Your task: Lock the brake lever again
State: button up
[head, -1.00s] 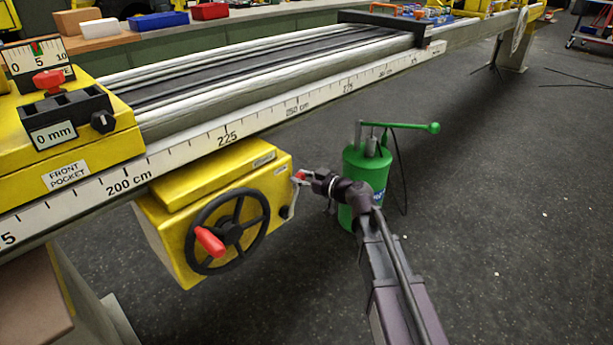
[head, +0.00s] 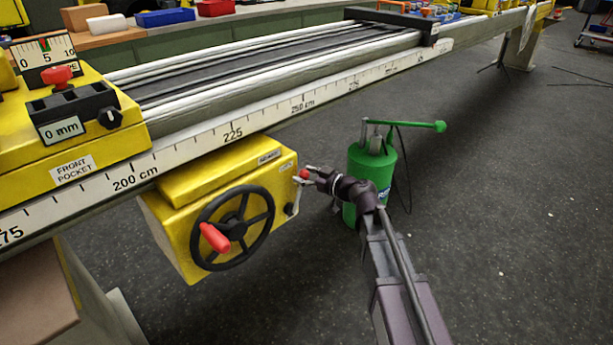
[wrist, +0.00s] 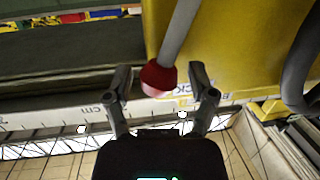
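The brake lever is a grey rod with a red ball knob (wrist: 158,78), on the right side of the yellow gearbox (head: 172,228). In the wrist view the rod comes down from the top and the knob sits between my two fingers, with a gap on each side. My gripper (wrist: 160,84) is open around the knob and not closed on it. In the head view my gripper (head: 303,177) is at the box's right side, and the small red knob (head: 304,173) shows at its fingertips. The lever's pivot is hard to make out.
A black handwheel (head: 263,214) with a red handle (head: 214,238) is on the box front, left of my gripper. The long rail with a centimetre scale (head: 232,134) runs above. A green hand pump (head: 366,172) stands behind my wrist.

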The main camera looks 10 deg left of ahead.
jog(key=shift+d+f, duration=0.1)
jog(key=shift+d, duration=0.1)
jog(key=c, duration=0.7)
jog(key=shift+d+f, duration=0.15)
jog(key=shift+d, duration=0.05)
grip_shut()
jog(key=w+d+m+g+y+b, duration=0.1)
jog(key=w+d+m+g, duration=0.2)
jog(key=d+m, duration=0.3)
jog(key=w+d+m+g+y, duration=0.1)
jog(key=w+d+m+g, duration=0.2)
jog(key=d+m+g, duration=0.2)
jog(key=shift+w+d+r+m+y+b, duration=0.4)
jog(key=shift+d+m, duration=0.2)
jog(key=shift+d, duration=1.3)
jog(key=shift+s, duration=0.1)
